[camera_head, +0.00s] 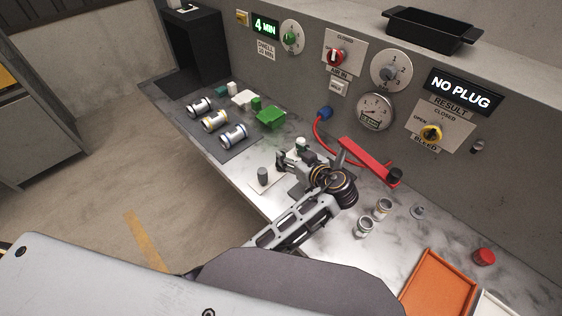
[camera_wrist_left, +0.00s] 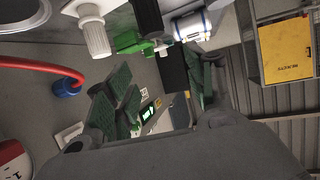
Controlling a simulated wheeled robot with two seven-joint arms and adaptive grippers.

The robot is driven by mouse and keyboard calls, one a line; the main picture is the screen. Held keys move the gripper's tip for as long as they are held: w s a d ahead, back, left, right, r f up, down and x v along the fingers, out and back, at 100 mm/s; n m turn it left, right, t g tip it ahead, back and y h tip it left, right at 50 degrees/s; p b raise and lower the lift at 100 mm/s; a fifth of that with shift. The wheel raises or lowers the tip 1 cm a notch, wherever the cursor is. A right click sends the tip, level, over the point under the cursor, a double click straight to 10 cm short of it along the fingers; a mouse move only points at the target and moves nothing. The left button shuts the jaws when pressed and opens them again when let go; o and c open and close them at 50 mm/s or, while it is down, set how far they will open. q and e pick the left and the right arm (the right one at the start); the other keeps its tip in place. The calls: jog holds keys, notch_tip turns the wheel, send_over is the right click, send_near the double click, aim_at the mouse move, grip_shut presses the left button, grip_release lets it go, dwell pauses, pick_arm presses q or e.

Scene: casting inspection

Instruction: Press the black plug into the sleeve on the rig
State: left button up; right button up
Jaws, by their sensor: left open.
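A dark grey to black cylinder (camera_head: 263,176), which looks like the plug, stands on the bench just left of my left gripper (camera_head: 284,168). The gripper is open, with nothing seen between its fingers. In the left wrist view its two dark green finger pads (camera_wrist_left: 160,92) are spread apart, and a black cylinder (camera_wrist_left: 148,18) shows beyond them beside a white ribbed piece (camera_wrist_left: 93,32). The rig has a red lever (camera_head: 365,158) with a black end; my gripper and wrist partly cover the rig, and I cannot make out a sleeve in it. My right gripper is not in view.
Two metal rings (camera_head: 383,207), a red cap (camera_head: 484,257) and an orange tray (camera_head: 438,284) are at the right. The panel display (camera_head: 461,90) reads NO PLUG. A red hose (camera_head: 318,135) curves behind the gripper.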

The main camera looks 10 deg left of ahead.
pick_arm(q)
jog(key=shift+w+a+f+p, duration=0.1)
jog(key=shift+w+a+f, duration=0.05)
jog(key=shift+f, duration=0.7)
jog(key=shift+w+a+f+p, duration=0.1)
jog(key=shift+w+f, duration=0.05)
jog(key=shift+f, duration=0.65)
jog(key=shift+w+a+f+p, duration=0.1)
jog(key=shift+w+a+f, duration=0.05)
jog(key=shift+f, duration=0.7)
jog(key=shift+w+a+f, duration=0.15)
jog(key=shift+w+a, duration=0.15)
jog(key=shift+w, duration=0.05)
jog(key=shift+p+x, duration=0.65)
jog(key=shift+x, duration=2)
jog(key=c, duration=1)
